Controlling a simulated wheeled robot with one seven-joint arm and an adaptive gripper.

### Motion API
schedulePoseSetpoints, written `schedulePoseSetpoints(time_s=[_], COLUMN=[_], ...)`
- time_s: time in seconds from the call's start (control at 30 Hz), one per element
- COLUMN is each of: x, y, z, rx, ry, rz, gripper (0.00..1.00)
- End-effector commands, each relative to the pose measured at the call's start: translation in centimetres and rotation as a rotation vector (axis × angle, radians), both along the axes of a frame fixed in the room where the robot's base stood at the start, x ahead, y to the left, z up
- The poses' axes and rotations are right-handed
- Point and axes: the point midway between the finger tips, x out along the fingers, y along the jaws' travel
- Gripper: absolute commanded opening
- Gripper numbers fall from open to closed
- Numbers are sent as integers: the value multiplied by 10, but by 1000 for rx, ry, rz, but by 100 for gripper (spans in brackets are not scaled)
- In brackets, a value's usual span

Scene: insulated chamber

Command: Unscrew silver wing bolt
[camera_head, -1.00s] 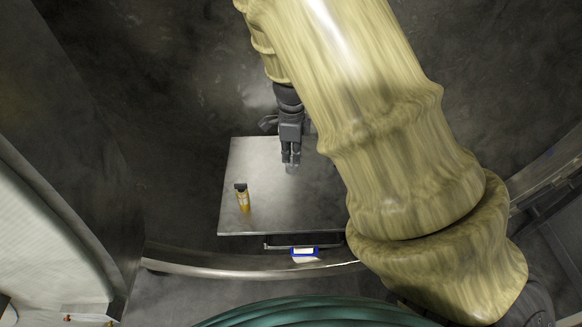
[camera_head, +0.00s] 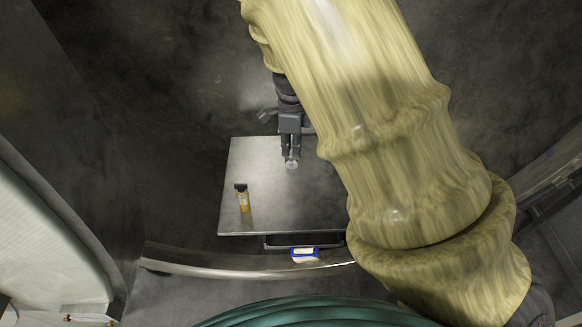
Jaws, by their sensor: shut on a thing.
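My gripper (camera_head: 291,158) is over the back middle of the grey metal table (camera_head: 265,212), pointing down. Its fingers are shut on a small silvery piece (camera_head: 292,165) at their tips, which looks like the silver wing bolt. The piece is too small to make out its wings or thread. I cannot tell whether it still touches the table or a part on it. My sleeved arm hides the table's right side.
A blue-and-white item (camera_head: 305,254) is at the table's front, near a curved metal rail (camera_head: 215,268). The table's front middle is clear.

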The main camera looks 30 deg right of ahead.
Motion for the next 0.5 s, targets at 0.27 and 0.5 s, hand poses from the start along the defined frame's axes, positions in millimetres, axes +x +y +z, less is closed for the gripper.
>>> schedulePoseSetpoints(time_s=[0.27, 0.5], x=[0, 0], y=[0, 0], z=[11, 20], rx=[-1, 0], ry=[-1, -1], rz=[0, -1], gripper=[0, 0])
